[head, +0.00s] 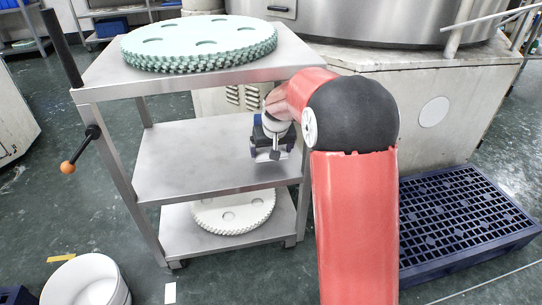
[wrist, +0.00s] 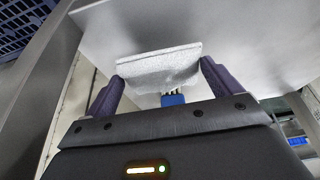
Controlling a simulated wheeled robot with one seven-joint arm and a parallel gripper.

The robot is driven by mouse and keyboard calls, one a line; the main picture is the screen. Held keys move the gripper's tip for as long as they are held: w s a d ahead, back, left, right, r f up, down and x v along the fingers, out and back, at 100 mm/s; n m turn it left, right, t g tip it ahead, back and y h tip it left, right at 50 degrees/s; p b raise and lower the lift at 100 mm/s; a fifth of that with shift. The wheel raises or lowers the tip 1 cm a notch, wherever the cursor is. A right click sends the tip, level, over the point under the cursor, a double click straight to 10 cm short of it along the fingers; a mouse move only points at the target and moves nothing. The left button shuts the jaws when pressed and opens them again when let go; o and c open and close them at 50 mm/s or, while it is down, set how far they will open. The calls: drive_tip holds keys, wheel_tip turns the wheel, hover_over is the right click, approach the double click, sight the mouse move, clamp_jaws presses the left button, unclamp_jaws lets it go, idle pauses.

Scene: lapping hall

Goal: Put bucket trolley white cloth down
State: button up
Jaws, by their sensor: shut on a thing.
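My gripper (head: 272,141) reaches in over the right part of the middle shelf (head: 190,160) of a steel trolley. In the wrist view my gripper (wrist: 160,84) has its two dark fingers on either side of a pale, speckled white cloth (wrist: 158,66), folded into a flat block, and is shut on it. In the head view only a whitish bit of the cloth (head: 266,156) shows below the gripper. Whether the cloth touches the shelf I cannot tell.
The trolley's top carries a pale green toothed disc (head: 200,42); its bottom shelf carries a white one (head: 233,212). The middle shelf is bare to the left. A dark blue grid platform (head: 460,225) lies at right.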

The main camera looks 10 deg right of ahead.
drive_tip(key=shift+w, duration=0.35)
drive_tip(key=shift+f, duration=1.8)
